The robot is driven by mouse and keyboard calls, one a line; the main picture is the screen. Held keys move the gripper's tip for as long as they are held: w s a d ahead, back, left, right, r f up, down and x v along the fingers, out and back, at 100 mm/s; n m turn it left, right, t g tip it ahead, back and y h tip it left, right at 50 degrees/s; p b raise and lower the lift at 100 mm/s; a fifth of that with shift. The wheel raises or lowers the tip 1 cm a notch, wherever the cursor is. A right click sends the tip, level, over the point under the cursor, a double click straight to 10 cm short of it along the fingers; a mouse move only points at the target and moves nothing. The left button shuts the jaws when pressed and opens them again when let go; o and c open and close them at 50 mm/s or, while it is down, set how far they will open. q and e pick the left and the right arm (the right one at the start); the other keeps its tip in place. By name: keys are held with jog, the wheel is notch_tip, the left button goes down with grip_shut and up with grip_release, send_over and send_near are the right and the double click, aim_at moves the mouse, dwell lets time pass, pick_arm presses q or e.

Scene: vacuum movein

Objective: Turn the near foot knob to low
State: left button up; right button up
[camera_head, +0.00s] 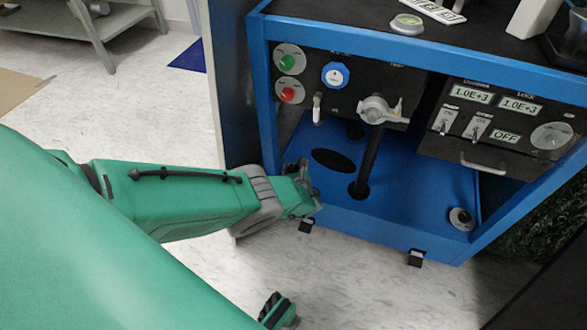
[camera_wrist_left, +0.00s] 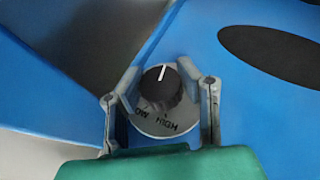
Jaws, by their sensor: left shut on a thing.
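The near foot knob (camera_wrist_left: 160,88) shows in the left wrist view as a black round knob on a grey dial plate (camera_wrist_left: 168,126). Its white pointer line points up and slightly right in the picture. Marks reading low and high are on the plate below the knob. My left gripper (camera_wrist_left: 162,86) is shut on the knob, with one finger at each side. In the head view my left gripper (camera_head: 310,186) is at the near left of the blue cart's base (camera_head: 395,215) and hides the near knob.
A matching far knob (camera_head: 461,218) sits at the right end of the blue base. A black post (camera_head: 367,165) rises near a dark oval hole (camera_head: 333,160). Above are a valve handle (camera_head: 378,110) and a switch panel (camera_head: 490,120). A blue upright (camera_head: 264,110) stands behind my left gripper.

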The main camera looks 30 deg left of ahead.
aim_at(294, 166)
pick_arm(q)
jog(key=shift+w+a+r, duration=0.1)
jog(key=shift+w+r, duration=0.2)
jog(key=shift+r, duration=0.05)
jog(key=o, duration=1)
jog(key=shift+c, duration=0.2)
jog(key=shift+s, duration=0.15)
jog(key=shift+f, duration=0.1)
jog(key=shift+d, duration=0.25)
jog(key=shift+r, duration=0.45)
jog(key=r, duration=0.8)
jog(key=shift+a+r, duration=0.1)
jog(key=shift+a, duration=0.2)
jog(key=shift+d+r, duration=0.1)
jog(key=shift+r, duration=0.35)
